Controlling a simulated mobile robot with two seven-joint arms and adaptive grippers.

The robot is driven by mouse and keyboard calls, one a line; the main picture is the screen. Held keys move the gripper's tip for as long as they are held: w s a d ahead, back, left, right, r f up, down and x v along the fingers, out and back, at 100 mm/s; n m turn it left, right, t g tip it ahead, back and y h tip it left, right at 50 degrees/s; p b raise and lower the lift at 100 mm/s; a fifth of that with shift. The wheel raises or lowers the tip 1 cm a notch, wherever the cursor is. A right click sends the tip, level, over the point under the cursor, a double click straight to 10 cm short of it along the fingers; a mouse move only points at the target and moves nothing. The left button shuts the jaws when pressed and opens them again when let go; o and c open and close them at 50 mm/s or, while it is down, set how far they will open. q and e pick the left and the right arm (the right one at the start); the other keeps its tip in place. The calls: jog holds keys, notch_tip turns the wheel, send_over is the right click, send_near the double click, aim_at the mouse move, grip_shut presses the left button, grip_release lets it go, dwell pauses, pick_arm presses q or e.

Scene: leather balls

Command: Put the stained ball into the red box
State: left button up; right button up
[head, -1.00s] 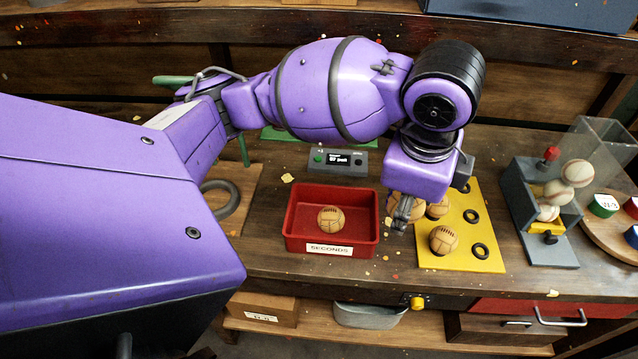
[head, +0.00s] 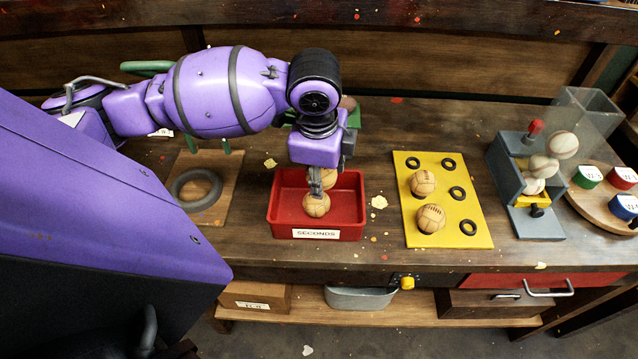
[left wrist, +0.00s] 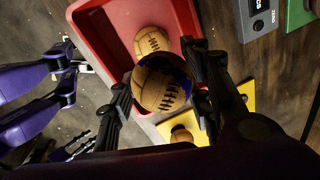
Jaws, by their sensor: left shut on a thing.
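My left gripper (head: 316,188) is shut on the stained ball (head: 327,178), a tan leather ball with a dark blue stain, held over the red box (head: 283,212). The left wrist view shows the stained ball (left wrist: 158,90) between the fingers (left wrist: 165,88), with the stain on its upper right. The head view shows it partly hidden behind the fingers. Another tan ball (head: 316,206) lies in the box, which is labelled SECONDS; the wrist view shows this ball (left wrist: 152,42) beyond the held one.
A yellow board (head: 465,225) with dark rings holds two tan balls (head: 423,183), (head: 431,218) to the right. A grey stand with white balls (head: 540,166) is farther right. A wooden board with a large ring (head: 196,190) lies left of the box. Bare table separates box and yellow board.

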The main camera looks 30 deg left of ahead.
pick_arm(q)
jog(key=shift+a+f, duration=0.45)
notch_tip(320, 180, down, 3)
jog(key=shift+a+f, duration=0.1)
jog(key=shift+w, duration=0.1)
pick_arm(e)
jog(key=shift+s+d+f, duration=0.1)
jog(key=shift+s+f, duration=0.1)
jog(key=shift+s, duration=0.15)
pick_arm(q)
jog(key=shift+f, duration=0.2)
jog(key=o, duration=1.2)
jog(key=shift+o, duration=0.2)
pick_arm(e)
jog(key=shift+w+r, duration=0.15)
jog(key=shift+w, duration=0.25)
pick_arm(q)
jog(key=shift+r, duration=0.1)
